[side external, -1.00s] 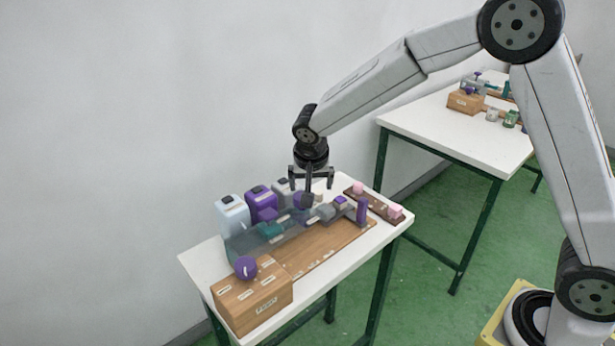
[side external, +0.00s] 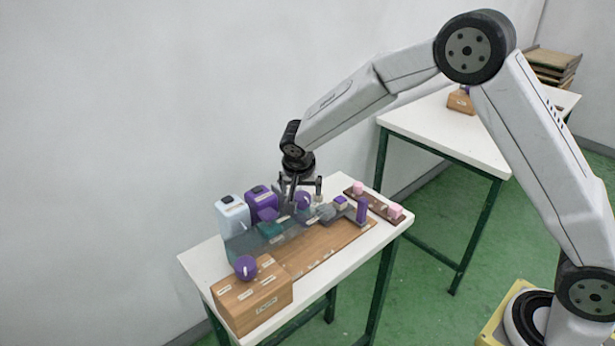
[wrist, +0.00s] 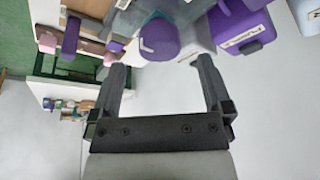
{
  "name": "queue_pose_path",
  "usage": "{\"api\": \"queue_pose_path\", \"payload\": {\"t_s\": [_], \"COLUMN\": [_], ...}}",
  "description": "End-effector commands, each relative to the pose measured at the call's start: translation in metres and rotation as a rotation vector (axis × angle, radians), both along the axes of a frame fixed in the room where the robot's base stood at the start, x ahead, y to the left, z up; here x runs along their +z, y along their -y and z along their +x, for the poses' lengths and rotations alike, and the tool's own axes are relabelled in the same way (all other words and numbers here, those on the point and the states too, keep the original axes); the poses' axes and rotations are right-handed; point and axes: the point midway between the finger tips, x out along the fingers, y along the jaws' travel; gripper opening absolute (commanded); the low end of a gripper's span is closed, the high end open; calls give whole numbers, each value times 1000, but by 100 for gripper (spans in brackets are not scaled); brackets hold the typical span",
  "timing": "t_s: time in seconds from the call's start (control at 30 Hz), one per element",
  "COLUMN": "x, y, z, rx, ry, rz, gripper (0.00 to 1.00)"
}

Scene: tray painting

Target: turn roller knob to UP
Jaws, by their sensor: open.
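A round purple knob with a white pointer line (side external: 303,200) sits among the parts at the back of the wooden board. It also shows in the wrist view (wrist: 159,40), just beyond and between my fingertips. My gripper (side external: 302,191) is open above and close to this knob; I cannot tell whether it touches. Its two fingers show spread and empty in the wrist view (wrist: 162,66). A second purple round knob (side external: 245,267) with a white mark stands on the wooden box (side external: 252,300) at the front left. The labels are too small to read, so I cannot tell which knob is the roller's.
A pale blue container (side external: 232,213) and a purple container (side external: 263,203) stand left of my gripper. A purple post (side external: 362,211) and a dark strip with pink blocks (side external: 374,203) are to the right. The wooden board's front (side external: 322,247) is clear.

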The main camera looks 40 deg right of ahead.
Motion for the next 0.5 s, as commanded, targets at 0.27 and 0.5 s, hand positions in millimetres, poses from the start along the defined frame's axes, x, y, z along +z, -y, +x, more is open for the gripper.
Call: {"api": "queue_pose_path", "payload": {"t_s": [0.27,0.5], "x": [-27,-34], "y": [8,10], "z": [8,10], "rx": [0,0], "ry": [-1,1], "rz": [0,1], "gripper": [100,100]}}
